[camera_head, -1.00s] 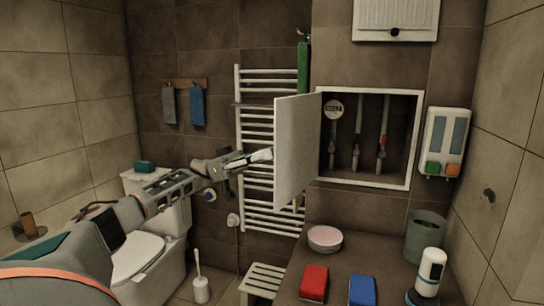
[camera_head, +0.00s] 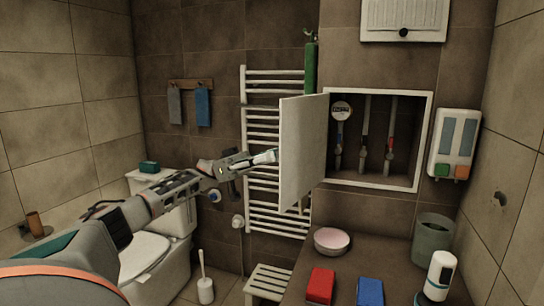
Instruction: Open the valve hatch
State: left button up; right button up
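The valve hatch door (camera_head: 303,152) is a white panel standing wide open, swung out to the left of its white-framed wall recess (camera_head: 428,130). Inside the recess show several pipes (camera_head: 365,135) with valves and a round white gauge (camera_head: 341,110). My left gripper (camera_head: 265,157) is at the left side of the door, its tips at or very close to the panel's outer edge. I cannot tell whether it touches the door or whether its fingers are open. My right gripper is not in view.
Below the recess is a brown counter (camera_head: 345,270) with a pink-white bowl (camera_head: 332,240), a red sponge (camera_head: 320,286) and a blue one (camera_head: 370,291). A white towel radiator (camera_head: 262,215) stands behind my gripper. A soap dispenser (camera_head: 454,145) hangs right.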

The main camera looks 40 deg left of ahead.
pick_arm(q)
jog(key=v, duration=0.7)
jog(key=shift+a, duration=0.25)
dwell(0.5)
